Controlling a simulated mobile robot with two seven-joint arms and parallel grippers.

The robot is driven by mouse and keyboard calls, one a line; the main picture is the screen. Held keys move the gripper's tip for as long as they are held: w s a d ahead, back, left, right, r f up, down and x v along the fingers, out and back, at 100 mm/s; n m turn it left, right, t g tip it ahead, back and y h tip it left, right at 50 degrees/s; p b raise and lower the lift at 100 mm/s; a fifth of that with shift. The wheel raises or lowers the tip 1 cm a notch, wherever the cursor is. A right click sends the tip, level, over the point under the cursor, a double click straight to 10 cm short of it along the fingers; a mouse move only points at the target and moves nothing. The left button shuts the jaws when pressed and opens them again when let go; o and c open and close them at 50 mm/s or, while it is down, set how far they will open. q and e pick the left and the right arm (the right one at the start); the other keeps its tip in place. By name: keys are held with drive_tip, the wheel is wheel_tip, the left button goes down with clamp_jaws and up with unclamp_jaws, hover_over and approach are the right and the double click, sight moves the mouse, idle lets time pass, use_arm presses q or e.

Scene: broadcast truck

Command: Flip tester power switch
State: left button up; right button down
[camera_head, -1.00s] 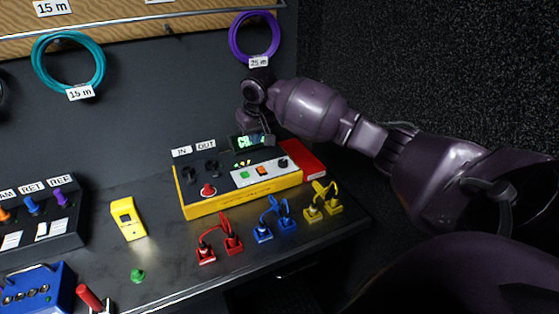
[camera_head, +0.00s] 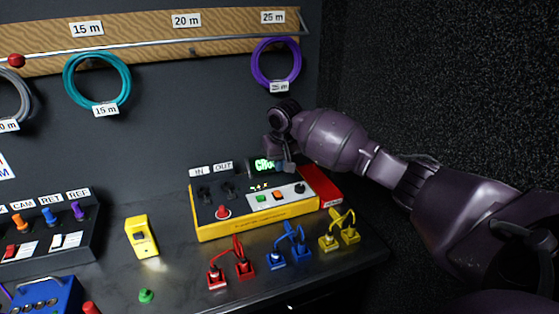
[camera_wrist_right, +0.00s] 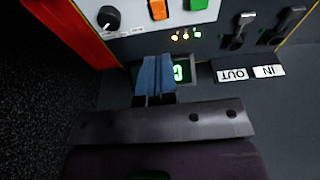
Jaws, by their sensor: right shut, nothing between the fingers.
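The tester (camera_head: 255,227) is a yellow box with a grey and black top, at the middle of the head view. Its panel carries an orange rocker (camera_head: 279,195), a green one (camera_head: 261,198), a black knob (camera_head: 299,188) and a red-capped control (camera_head: 222,211). I cannot tell by label which is the power switch. The orange rocker (camera_wrist_right: 157,9) and green one (camera_wrist_right: 198,4) also show in the right wrist view. My right gripper (camera_head: 289,166) is shut and empty, beside the lit display (camera_head: 263,166) at the panel's rear. Its fingers (camera_wrist_right: 155,75) partly cover the display.
Red, blue (camera_head: 289,249) and yellow (camera_head: 340,236) cabled plugs stand along the bench in front of the tester. A red block (camera_head: 321,185) adjoins its right side. Coiled cables (camera_head: 276,63) hang on the back wall.

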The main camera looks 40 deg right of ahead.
sight(278, 194)
drive_tip(key=x, duration=0.2)
drive_tip(key=b+x, duration=0.1)
drive_tip(key=x, duration=0.2)
drive_tip(key=s+x, duration=0.1)
drive_tip(key=x, duration=0.2)
drive_tip(key=shift+a+f+b, duration=0.2)
drive_tip(key=shift+f+b, duration=0.05)
drive_tip(key=shift+b, duration=0.05)
drive_tip(key=shift+f, duration=0.5)
